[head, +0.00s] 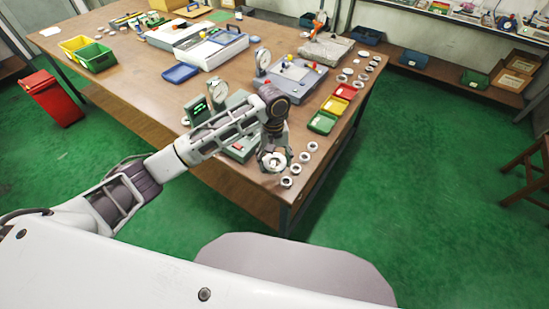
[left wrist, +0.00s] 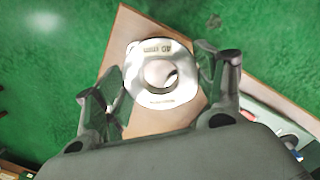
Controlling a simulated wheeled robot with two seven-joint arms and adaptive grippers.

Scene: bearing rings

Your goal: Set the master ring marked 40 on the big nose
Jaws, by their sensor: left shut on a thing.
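A silvery metal ring (left wrist: 136,82) with a round bore sits between the fingers of my left gripper (left wrist: 163,85) in the left wrist view. Its face carries small dark marking, upside down in this view, that seems to read 40. In the head view my left gripper (head: 273,152) points down over the table's near corner, shut on this ring (head: 272,167). Brown tabletop shows below the ring. I cannot make out the big nose; the grey-green bench device (head: 239,152) beside the gripper is partly hidden by my left arm. My right gripper is not in view.
Several loose rings (head: 286,182) lie along the table's right edge, close to the held ring. Green (head: 322,123), red and yellow bins stand farther back. Dial gauges (head: 262,61) and a grey plate fixture (head: 296,75) stand behind.

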